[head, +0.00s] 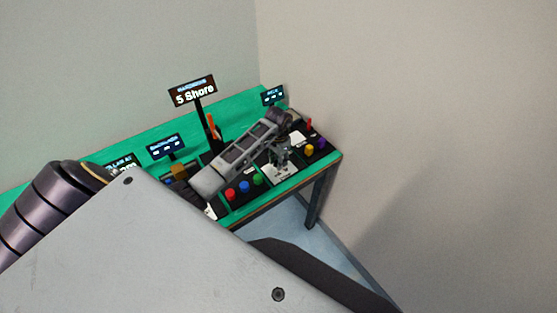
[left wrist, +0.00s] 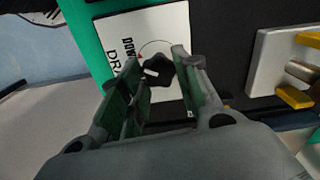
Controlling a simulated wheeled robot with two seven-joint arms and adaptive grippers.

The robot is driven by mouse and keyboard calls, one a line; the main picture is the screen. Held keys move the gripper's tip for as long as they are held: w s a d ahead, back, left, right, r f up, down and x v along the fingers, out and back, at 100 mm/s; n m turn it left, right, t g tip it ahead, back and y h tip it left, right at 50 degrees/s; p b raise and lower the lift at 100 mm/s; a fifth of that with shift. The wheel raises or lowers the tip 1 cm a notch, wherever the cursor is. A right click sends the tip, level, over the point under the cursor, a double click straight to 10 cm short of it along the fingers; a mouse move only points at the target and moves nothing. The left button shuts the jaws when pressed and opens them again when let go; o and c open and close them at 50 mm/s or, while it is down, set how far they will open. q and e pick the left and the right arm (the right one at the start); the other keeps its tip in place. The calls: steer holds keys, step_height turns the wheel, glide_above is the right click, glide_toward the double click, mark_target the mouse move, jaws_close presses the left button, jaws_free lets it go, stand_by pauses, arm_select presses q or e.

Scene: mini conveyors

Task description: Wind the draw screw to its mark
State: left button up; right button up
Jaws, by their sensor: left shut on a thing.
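The draw screw shows in the left wrist view as a dark lobed knob (left wrist: 159,70) with a white pointer line. It sits on a white plate (left wrist: 112,35) with black lettering, partly covered by my fingers. A thin arc and a small red mark show on the plate beside the knob. My left gripper (left wrist: 156,74) is shut on the knob, one finger on each side. In the head view my left gripper (head: 281,160) points down at the white plate (head: 286,174) near the table's front edge; the knob is hidden there. My right gripper is not in view.
A sign reading "5 Shore" (head: 193,91) stands behind on a post. Small display screens (head: 167,146) line the back.

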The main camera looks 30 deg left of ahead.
arm_select(q)
steer(key=shift+r, duration=0.1)
steer(key=o, duration=1)
step_height(320, 180, up, 12)
stand_by(0.5)
stand_by(0.5)
